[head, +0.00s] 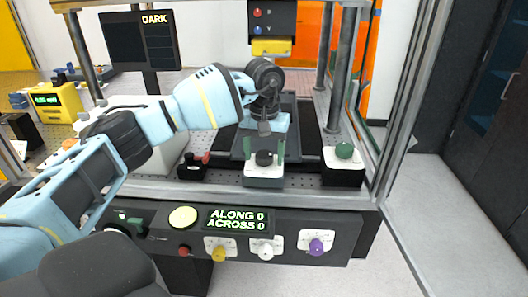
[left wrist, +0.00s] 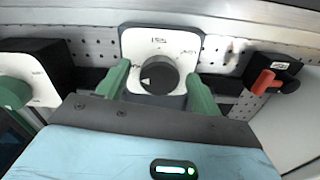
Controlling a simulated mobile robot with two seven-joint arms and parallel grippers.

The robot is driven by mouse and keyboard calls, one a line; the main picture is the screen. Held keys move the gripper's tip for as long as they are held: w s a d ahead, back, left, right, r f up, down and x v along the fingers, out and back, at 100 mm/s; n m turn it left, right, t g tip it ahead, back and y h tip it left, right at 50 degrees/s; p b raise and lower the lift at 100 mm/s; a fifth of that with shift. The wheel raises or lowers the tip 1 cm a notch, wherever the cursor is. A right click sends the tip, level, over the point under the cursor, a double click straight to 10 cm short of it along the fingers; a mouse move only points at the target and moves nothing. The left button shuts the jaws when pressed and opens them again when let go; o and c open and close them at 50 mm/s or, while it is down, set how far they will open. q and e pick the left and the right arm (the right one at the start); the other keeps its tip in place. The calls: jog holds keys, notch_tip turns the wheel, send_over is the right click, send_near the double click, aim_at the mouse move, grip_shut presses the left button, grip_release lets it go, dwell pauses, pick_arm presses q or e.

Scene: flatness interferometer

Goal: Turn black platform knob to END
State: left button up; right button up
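The black platform knob (head: 264,158) sits on a white plate on the bench's front edge. In the left wrist view the knob (left wrist: 153,75) is round, with a white triangular pointer towards the picture's left. Its plate (left wrist: 188,42) has small dark lettering that I cannot read surely. My left gripper (head: 264,151) is open, its green fingers on either side of the knob. In the left wrist view its fingers (left wrist: 158,77) show gaps to the knob; I see no contact. My right gripper is not in view.
A green knob (head: 343,151) stands on a box to the right, and a small black box with a red lever (head: 205,158) to the left. Below, the front panel has a display (head: 238,220) reading ALONG 0, ACROSS 0, and yellow, white and purple knobs (head: 316,246). A screen (head: 140,40) reads DARK.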

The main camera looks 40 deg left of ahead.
aim_at(264, 155)
pick_arm(q)
jog(key=shift+r, duration=3.9)
